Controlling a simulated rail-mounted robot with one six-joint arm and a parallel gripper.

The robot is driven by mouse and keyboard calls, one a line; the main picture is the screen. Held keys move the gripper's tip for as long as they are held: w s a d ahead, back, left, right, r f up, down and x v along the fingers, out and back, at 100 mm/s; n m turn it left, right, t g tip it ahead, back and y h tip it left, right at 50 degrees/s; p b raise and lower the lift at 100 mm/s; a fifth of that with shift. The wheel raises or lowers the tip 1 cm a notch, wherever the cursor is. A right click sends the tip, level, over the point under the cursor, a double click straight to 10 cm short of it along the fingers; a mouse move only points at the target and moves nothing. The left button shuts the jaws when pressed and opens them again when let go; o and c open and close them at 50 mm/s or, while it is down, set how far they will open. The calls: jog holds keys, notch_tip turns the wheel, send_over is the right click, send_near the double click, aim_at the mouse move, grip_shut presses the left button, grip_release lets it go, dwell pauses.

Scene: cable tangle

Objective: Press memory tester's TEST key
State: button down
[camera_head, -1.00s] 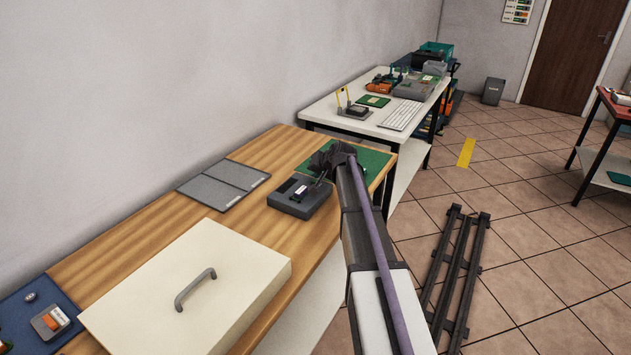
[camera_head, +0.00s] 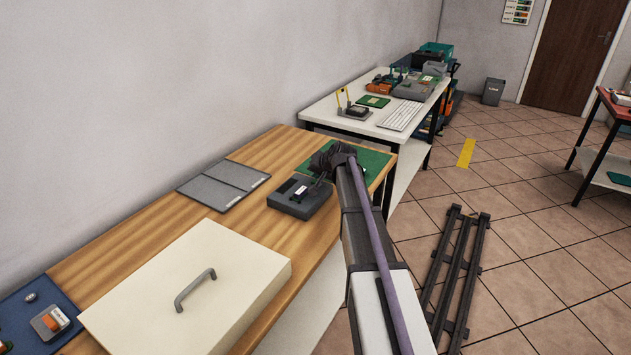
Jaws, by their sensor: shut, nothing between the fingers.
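The memory tester appears to be the dark grey box (camera_head: 283,202) on the wooden bench, with a pale label and a small screen-like patch on top. I cannot make out its TEST key at this size. My gripper (camera_head: 317,190) is at the box's right side, low over its top, fingers pointing down. It is shut and empty. My gripper and wrist hide the right part of the box, and I cannot tell whether the fingertips touch it.
A green mat (camera_head: 374,165) lies behind my wrist. Grey pads (camera_head: 222,184) lie left of the box. A cream lid with a handle (camera_head: 190,290) covers the near bench. A white table (camera_head: 385,118) with devices and a keyboard stands beyond. Floor rails (camera_head: 462,270) lie to the right.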

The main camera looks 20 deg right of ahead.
aim_at(317, 180)
dwell(0.3)
jog(key=shift+f+b, duration=0.55)
jog(key=shift+r, duration=0.1)
jog(key=shift+r+p, duration=0.45)
jog(key=shift+p, duration=0.1)
notch_tip(317, 180, up, 6)
jog(key=p, duration=0.6)
jog(key=shift+r, duration=0.15)
